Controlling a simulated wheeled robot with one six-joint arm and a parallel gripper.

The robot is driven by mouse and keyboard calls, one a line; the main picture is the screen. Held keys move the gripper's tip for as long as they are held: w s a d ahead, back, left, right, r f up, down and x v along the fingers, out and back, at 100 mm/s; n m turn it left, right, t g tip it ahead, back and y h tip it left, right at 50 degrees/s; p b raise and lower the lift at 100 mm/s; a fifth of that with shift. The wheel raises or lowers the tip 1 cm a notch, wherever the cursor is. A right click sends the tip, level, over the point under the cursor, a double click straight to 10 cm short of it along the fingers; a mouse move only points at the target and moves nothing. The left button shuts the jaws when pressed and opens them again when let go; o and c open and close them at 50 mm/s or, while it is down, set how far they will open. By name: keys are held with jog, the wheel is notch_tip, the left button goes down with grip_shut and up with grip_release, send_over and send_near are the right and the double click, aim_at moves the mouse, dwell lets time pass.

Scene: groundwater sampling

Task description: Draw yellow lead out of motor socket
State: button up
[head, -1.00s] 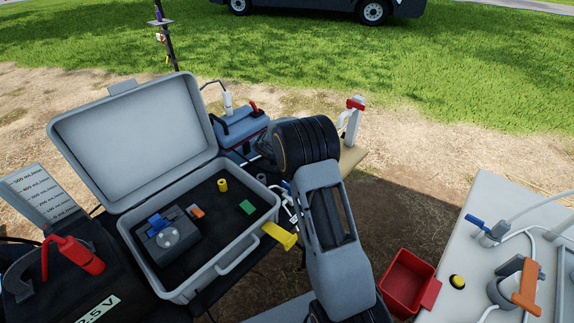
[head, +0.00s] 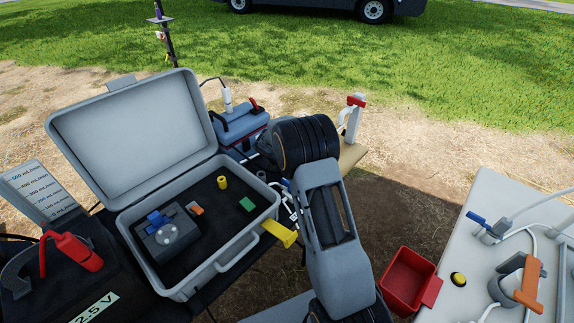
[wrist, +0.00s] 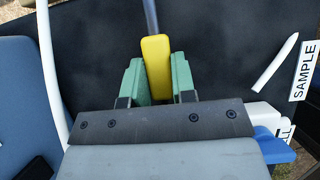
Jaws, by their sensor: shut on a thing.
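In the wrist view my gripper (wrist: 158,78) is shut on a yellow piece (wrist: 157,60), with one green finger on each side of it. I take this piece to be the grip of the yellow lead. A dark grey-blue rod or cable runs from its far end to the top of the picture. No motor socket can be made out. In the head view my arm hides the gripper. A flared yellow piece (head: 279,233) shows beside the right edge of the grey case; I cannot tell if it is the same thing.
The open grey case (head: 236,248) holds a grey device, a yellow cylinder and a green block. A blue-grey box (head: 240,128) stands behind it. A red bin (head: 405,276) and a light table (head: 490,225) with hoses are at right. A board marked SAMPLE (wrist: 304,72) shows in the wrist view.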

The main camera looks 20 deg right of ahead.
jog(key=shift+s+f+b, duration=0.3)
jog(key=shift+f+b, duration=0.2)
jog(key=shift+f, duration=0.45)
jog(key=o, duration=0.9)
jog(key=shift+w, duration=0.1)
jog(key=shift+o, duration=0.5)
jog(key=shift+f, duration=0.1)
jog(key=w+p+v, duration=0.1)
jog(key=v, duration=1.4)
jog(key=shift+r+p, duration=0.3)
jog(key=shift+p, duration=0.1)
jog(key=shift+w+d, duration=0.1)
